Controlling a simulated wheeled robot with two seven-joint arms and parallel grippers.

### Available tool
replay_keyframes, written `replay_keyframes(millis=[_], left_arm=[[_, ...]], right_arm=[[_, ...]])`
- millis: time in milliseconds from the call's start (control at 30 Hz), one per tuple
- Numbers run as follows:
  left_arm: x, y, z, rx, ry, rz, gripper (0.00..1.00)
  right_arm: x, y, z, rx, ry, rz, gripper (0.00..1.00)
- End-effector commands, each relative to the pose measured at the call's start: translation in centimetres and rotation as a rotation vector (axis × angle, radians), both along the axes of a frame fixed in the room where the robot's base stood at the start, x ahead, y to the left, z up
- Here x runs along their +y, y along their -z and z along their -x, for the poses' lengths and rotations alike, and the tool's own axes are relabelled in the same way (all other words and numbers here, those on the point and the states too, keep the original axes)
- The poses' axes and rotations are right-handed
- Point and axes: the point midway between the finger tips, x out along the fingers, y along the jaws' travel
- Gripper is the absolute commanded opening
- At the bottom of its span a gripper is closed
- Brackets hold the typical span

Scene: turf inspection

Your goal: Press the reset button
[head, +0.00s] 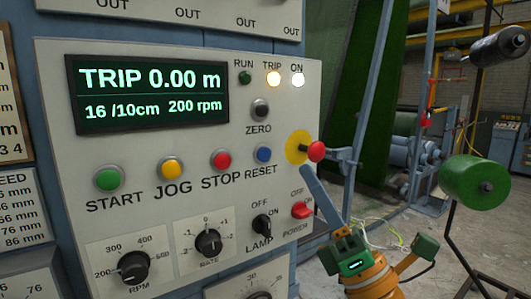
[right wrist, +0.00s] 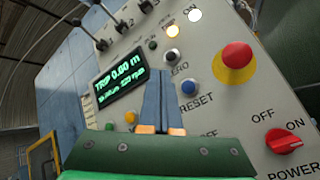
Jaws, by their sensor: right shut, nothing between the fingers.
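The blue reset button (head: 264,153) sits on the grey control panel (head: 300,120), above the RESET label and right of the red stop button (head: 220,159). It also shows in the right wrist view (right wrist: 189,88), right of my fingertips. My right gripper (head: 309,172) is shut and empty; its fingers point up toward the panel, just below the red emergency knob in the head view. Its shut fingertips show in the right wrist view (right wrist: 158,76), in front of the panel and apart from the blue button in the picture. My left gripper is not in view.
A red emergency knob on a yellow disc (head: 315,151) sticks out right of the reset button. A black zero button (head: 261,109) is above it. The red power switch (head: 302,211) and lamp switch (head: 261,225) are below. The display (head: 150,93) reads TRIP, and the TRIP lamp (head: 273,79) is lit.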

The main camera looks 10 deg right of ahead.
Motion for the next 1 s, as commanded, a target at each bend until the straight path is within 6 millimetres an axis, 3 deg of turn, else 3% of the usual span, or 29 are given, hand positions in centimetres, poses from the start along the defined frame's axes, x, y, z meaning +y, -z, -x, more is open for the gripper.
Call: replay_keyframes(millis=[433, 1000], left_arm=[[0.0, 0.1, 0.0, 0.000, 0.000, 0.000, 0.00], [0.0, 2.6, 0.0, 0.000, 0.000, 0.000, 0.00]], right_arm=[[0.2, 0.0, -0.6, -0.004, 0.002, 0.000, 0.00], [2.8, 0.2, -7.6, -0.003, 0.001, 0.000, 0.00]])
